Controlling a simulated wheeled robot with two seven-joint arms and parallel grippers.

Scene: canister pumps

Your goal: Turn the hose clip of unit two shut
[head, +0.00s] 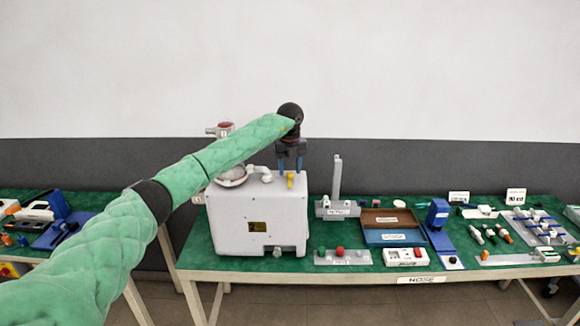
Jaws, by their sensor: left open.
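A white canister pump unit (230,225) stands on the green table, with a dark and yellow label on its front. My left arm hides part of the unit's top left. My right gripper is not in view.
A grey bent pipe (262,172) rises from the unit's top, left of the gripper. A grey stand with an upright post (337,178) is to the right. A second table is at left.

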